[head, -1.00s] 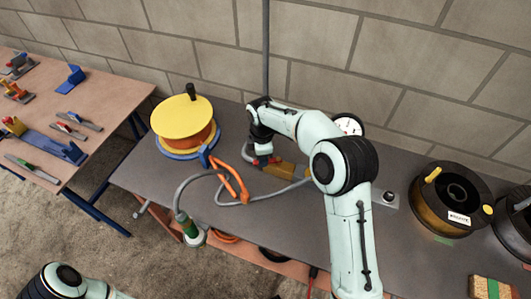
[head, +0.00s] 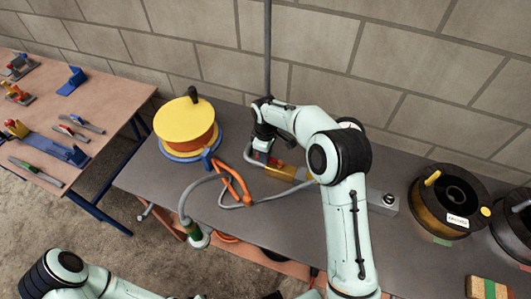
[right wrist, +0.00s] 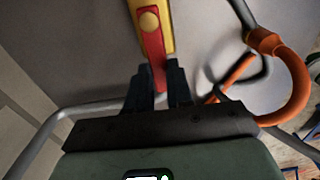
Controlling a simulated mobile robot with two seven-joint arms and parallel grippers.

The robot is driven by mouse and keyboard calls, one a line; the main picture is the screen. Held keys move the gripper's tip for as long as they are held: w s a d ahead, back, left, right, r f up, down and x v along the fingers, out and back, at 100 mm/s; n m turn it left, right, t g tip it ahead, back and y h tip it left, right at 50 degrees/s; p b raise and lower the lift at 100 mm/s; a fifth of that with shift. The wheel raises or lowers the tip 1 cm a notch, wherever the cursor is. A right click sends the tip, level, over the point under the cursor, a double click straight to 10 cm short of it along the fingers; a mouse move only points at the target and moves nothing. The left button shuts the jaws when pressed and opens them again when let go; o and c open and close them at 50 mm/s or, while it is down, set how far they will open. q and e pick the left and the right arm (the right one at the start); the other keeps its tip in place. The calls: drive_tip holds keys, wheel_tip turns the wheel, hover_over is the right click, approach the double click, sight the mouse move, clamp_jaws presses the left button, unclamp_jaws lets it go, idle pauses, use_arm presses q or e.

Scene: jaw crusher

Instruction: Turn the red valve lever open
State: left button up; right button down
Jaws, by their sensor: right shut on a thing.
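The red valve lever (right wrist: 153,48) lies along the yellow brass valve body (right wrist: 168,28) in the right wrist view, with a round yellow pivot at its far end. My right gripper (right wrist: 158,80) is shut on the free end of the lever, a dark finger on each side. In the head view the brass valve body (head: 280,171) sits on the grey bench in a grey pipe line, and only a little red of the lever shows under my right gripper (head: 262,156). My left arm shows at the lower left; its gripper is out of view.
A yellow-topped orange reel (head: 184,122) stands left of the valve. An orange-handled grey hose (head: 238,180) lies in front of it. A dark spool (head: 452,198) stands at the right. A block wall closes off the back of the grey bench (head: 290,225).

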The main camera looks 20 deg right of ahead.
drive_tip(key=shift+w+r, duration=0.1)
drive_tip(key=c, duration=1)
unclamp_jaws()
use_arm(q)
drive_tip(key=shift+w+r+p, duration=0.75)
drive_tip(key=shift+w+r, duration=0.05)
drive_tip(key=shift+r, duration=0.25)
use_arm(e)
wheel_tip(320, 180, up, 13)
drive_tip(key=shift+r, duration=0.2)
